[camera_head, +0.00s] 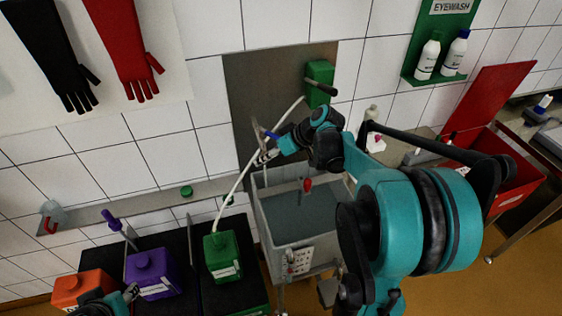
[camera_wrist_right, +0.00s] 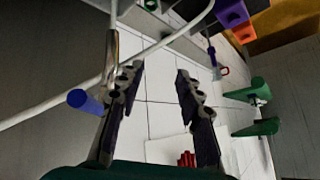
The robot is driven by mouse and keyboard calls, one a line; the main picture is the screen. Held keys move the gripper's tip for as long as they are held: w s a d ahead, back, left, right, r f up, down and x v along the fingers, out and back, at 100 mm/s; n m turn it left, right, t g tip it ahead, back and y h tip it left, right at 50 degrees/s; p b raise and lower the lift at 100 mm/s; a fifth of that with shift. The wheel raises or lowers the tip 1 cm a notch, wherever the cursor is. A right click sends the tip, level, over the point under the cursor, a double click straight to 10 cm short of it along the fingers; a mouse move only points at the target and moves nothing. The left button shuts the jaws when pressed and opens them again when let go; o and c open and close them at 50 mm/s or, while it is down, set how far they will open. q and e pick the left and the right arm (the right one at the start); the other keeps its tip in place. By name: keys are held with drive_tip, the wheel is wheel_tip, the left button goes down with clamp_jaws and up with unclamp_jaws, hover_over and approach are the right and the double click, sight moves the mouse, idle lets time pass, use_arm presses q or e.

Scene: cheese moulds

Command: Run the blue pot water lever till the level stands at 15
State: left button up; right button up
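The blue lever (camera_head: 271,134) sits on the tap at the wall panel, above the grey water pot (camera_head: 268,225). A white scale plate (camera_head: 298,262) is on the pot's front; its marks are too small to read. A red pointer-like piece (camera_head: 307,185) shows over the water. My right gripper (camera_head: 264,157) is by the tap, just below the lever. In the right wrist view my right gripper (camera_wrist_right: 157,82) is open, nothing visible between its fingers. There the blue lever (camera_wrist_right: 85,101) is left of the left finger, outside the gap. My left gripper (camera_head: 132,292) is near the purple container.
A white hose runs from the green box (camera_head: 319,82) past the tap to the green container (camera_head: 221,256). Purple (camera_head: 152,274) and orange (camera_head: 82,290) containers stand at lower left. A red bin (camera_head: 515,170) is at right. A wall ledge (camera_head: 150,204) runs left of the pot.

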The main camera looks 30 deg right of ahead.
drive_tip(key=s+d+f+m+t+y+b, duration=0.1)
drive_tip(key=s+f+t+b, duration=0.2)
drive_tip(key=t+b, duration=0.25)
drive_tip(key=t, duration=0.4)
approach(276, 138)
drive_tip(key=f, duration=0.1)
drive_tip(key=shift+y, duration=0.4)
drive_tip(key=x, duration=0.3)
drive_tip(key=b+x, duration=0.1)
drive_tip(key=x, duration=0.2)
drive_tip(key=d+b+x, duration=0.1)
drive_tip(key=x, duration=0.3)
drive_tip(key=shift+w, duration=0.2)
use_arm(q)
wheel_tip(276, 138, down, 10)
drive_tip(key=w, duration=0.1)
drive_tip(key=shift+a+r, duration=0.25)
drive_tip(key=shift+a, duration=0.05)
use_arm(e)
drive_tip(key=shift+w, duration=0.2)
use_arm(q)
drive_tip(key=shift+w, duration=0.15)
use_arm(e)
drive_tip(key=shift+a, duration=0.1)
clamp_jaws()
